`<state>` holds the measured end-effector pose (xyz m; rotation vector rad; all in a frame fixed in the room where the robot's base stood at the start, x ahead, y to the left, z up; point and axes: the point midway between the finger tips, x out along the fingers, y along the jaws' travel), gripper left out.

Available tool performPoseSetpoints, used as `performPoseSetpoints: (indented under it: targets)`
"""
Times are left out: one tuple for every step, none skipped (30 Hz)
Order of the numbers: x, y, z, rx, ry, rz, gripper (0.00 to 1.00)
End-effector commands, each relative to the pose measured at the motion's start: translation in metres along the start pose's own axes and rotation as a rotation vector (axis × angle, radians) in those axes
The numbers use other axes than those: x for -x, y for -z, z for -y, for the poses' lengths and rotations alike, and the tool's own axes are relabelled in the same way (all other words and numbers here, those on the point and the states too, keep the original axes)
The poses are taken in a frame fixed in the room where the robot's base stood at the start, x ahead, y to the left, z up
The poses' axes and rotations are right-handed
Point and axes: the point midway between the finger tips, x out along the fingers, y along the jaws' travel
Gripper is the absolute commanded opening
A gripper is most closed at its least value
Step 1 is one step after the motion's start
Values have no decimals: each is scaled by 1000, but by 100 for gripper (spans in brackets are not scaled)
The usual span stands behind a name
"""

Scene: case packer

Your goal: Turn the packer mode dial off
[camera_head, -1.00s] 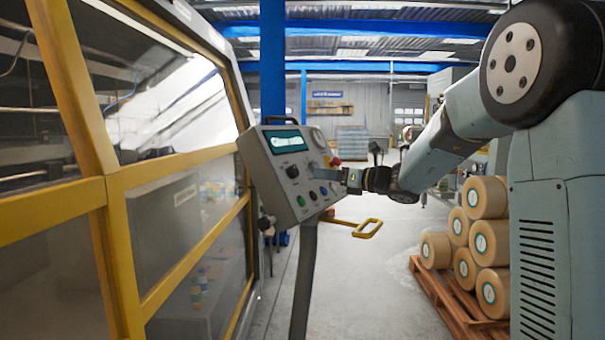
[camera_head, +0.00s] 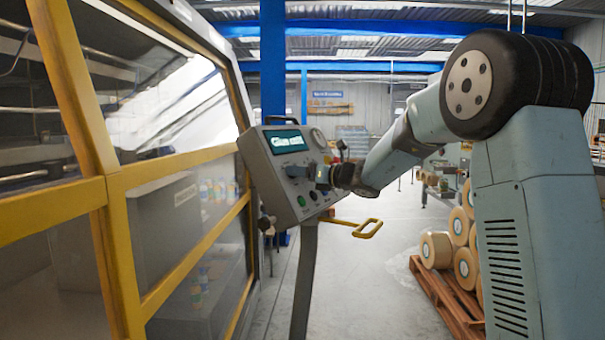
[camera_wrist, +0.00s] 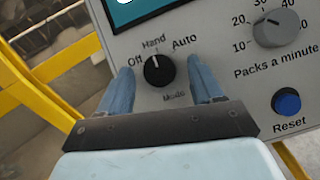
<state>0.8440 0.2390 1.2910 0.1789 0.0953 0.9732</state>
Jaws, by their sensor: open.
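The black mode dial (camera_wrist: 159,70) sits on the grey control panel (camera_wrist: 220,65), below a teal screen, in the wrist view. Off, Hand and Auto are printed around it from left to right, and its white pointer mark points up towards Hand. My gripper (camera_wrist: 160,78) is open, with one blue finger on each side of the dial and visible gaps between. How far the fingertips are from the panel face is hard to tell. In the head view my gripper (camera_head: 308,171) is in front of the panel (camera_head: 290,203) and hides the dial.
A packs-a-minute knob (camera_wrist: 276,28) and a blue Reset button (camera_wrist: 286,101) lie right of the dial. A yellow-framed machine guard (camera_head: 75,210) stands left. A yellow handle (camera_head: 368,229) sticks out below the panel. Rolls on a pallet (camera_head: 445,300) stand right.

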Motion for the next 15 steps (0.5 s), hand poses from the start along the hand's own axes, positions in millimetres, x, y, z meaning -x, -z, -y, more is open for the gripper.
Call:
performPoseSetpoints:
  targets:
    - [0,0,0,0,0,0,63]
    - [0,0,0,0,0,0,60]
    - [0,0,0,0,0,0,56]
    - [0,0,0,0,0,0,53]
    - [0,0,0,0,0,0,51]
    - [0,0,0,0,0,0,47]
    - [0,0,0,0,0,0,44]
    - [1,0,0,0,0,0,41]
    - [1,0,0,0,0,0,37]
    - [1,0,0,0,1,0,34]
    - [1,0,0,0,1,0,31]
    - [1,0,0,0,1,0,28]
    - [1,0,1,0,1,0,25]
    - [1,0,1,0,1,0,22]
    - [1,0,1,0,1,0,18]
